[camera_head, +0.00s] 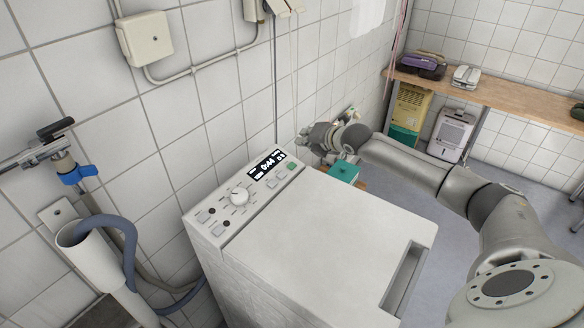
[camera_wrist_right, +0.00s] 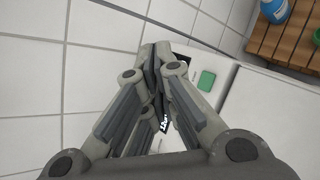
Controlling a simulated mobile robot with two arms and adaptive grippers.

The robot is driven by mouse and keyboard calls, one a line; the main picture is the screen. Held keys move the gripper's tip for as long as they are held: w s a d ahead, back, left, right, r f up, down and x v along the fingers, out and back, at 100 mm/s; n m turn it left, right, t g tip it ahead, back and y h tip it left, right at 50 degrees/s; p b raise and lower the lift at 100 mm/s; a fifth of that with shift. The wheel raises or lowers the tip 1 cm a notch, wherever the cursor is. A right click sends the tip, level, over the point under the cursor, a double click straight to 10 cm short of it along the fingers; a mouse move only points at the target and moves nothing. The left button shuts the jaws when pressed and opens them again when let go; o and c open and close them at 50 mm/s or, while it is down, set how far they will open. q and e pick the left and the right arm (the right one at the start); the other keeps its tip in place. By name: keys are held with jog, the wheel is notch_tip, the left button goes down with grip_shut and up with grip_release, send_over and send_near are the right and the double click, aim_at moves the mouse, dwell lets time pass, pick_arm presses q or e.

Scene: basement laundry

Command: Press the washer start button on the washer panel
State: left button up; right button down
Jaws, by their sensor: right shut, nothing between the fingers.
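The white top-loading washer (camera_head: 330,225) stands against the tiled wall. Its panel (camera_head: 222,214) runs along the wall side, with a round dial (camera_head: 239,196), a lit display (camera_head: 266,165) and several small buttons. A green button (camera_head: 292,166) sits at the panel's far end; it also shows in the right wrist view (camera_wrist_right: 207,80). My right gripper (camera_head: 303,147) is shut and empty, above and just beyond that end of the panel. In the wrist view its fingers (camera_wrist_right: 157,65) cover much of the panel and display, and the green button is right of them. Contact is not visible.
A wooden shelf (camera_head: 500,94) runs along the back. The washer lid is clear.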

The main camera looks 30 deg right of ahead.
jog(key=f+b, duration=0.2)
jog(key=w+f+b, duration=0.1)
jog(key=f, duration=0.1)
jog(key=f+b, duration=0.2)
jog(key=shift+w+a+f+b, duration=0.3)
jog(key=shift+w, duration=0.1)
jog(key=shift+w+a+f, duration=0.1)
jog(key=shift+w+f, duration=0.05)
jog(key=shift+f, duration=0.35)
jog(key=shift+f+b, duration=0.15)
jog(key=shift+b, duration=0.15)
dwell(0.4)
jog(key=shift+w+f, duration=0.15)
jog(key=shift+f, duration=0.1)
jog(key=shift+a+f, duration=0.1)
jog(key=shift+f, duration=0.3)
dwell(0.6)
jog(key=shift+r, duration=0.1)
jog(key=shift+r+p, duration=0.65)
jog(key=shift+r, duration=0.05)
jog(key=r+p, duration=0.1)
jog(key=s+r+p, duration=0.1)
jog(key=r+p, duration=0.2)
jog(key=p, duration=0.1)
jog(key=shift+s+d+r, duration=0.3)
jog(key=shift+d+r, duration=0.05)
